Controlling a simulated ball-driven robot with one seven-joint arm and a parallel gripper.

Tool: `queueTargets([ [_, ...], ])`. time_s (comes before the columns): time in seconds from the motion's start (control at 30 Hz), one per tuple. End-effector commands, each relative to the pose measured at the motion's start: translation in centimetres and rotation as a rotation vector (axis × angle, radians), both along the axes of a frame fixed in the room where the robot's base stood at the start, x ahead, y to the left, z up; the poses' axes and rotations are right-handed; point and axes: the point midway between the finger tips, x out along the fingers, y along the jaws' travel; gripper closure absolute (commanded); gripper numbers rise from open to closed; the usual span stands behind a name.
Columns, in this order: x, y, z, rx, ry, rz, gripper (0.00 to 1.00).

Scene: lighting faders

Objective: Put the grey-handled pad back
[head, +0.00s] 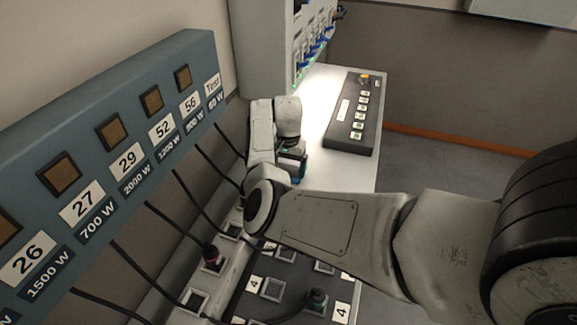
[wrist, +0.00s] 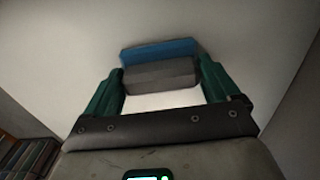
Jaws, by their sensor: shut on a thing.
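The grey-handled pad shows in the wrist view as a grey block handle (wrist: 160,75) with a blue pad (wrist: 160,53) on its far side. My gripper (wrist: 160,78) has its two green fingers on either end of the grey handle and is shut on it. Beyond the pad is a plain pale surface; I cannot tell whether the pad touches it. In the head view my gripper (head: 291,164) is over the white table's back left part, near the wall, and is partly hidden by my arm. The pad cannot be made out there.
A blue-grey panel (head: 130,60) with numbered labels and hanging black cables runs along the left. A dark fader box (head: 355,115) lies on the white table (head: 315,125). A white cabinet (head: 262,45) stands behind. Sockets and plugs (head: 212,258) lie below my arm.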

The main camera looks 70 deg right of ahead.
Motion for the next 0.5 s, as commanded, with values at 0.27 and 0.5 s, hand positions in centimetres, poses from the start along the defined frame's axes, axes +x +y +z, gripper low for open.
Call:
queueTargets([
  [0.27,-0.03,-0.01,-0.33,0.0,0.001,0.0,0.35],
  [0.5,-0.02,0.01,-0.29,0.0,0.0,0.0,0.0],
])
